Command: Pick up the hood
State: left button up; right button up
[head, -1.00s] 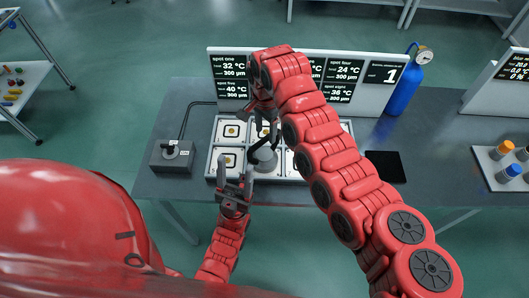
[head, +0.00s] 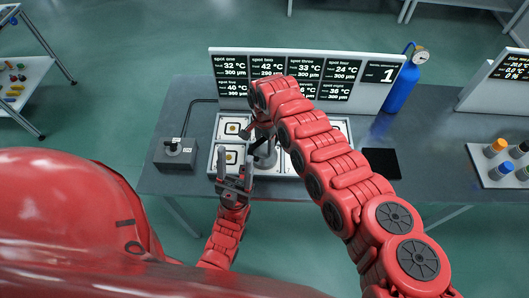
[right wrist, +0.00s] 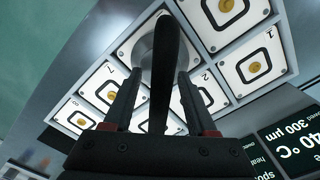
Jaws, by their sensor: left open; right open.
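The hood (head: 266,157) is a grey rounded piece with a black handle, standing on the panel of white tiles (head: 292,170); my right arm partly covers it in the head view. In the right wrist view the hood (right wrist: 146,50) is at top centre, its black handle running down between my fingers. My right gripper (right wrist: 160,74) is open, with one finger on each side of the handle; I cannot tell if either touches it. It also shows in the head view (head: 260,130). My left gripper (head: 233,182) is open and empty at the panel's front left.
A grey box with a knob (head: 175,153) stands left of the panel. A display board (head: 373,98) stands behind it, with a blue gas bottle (head: 402,85) to the right. A black pad (head: 381,162) and a tray of capped bottles (head: 489,180) lie further right.

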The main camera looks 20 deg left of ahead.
jog(key=shift+f+b, duration=0.25)
jog(key=shift+b, duration=0.05)
dwell(0.5)
grip_shut()
dwell(1.3)
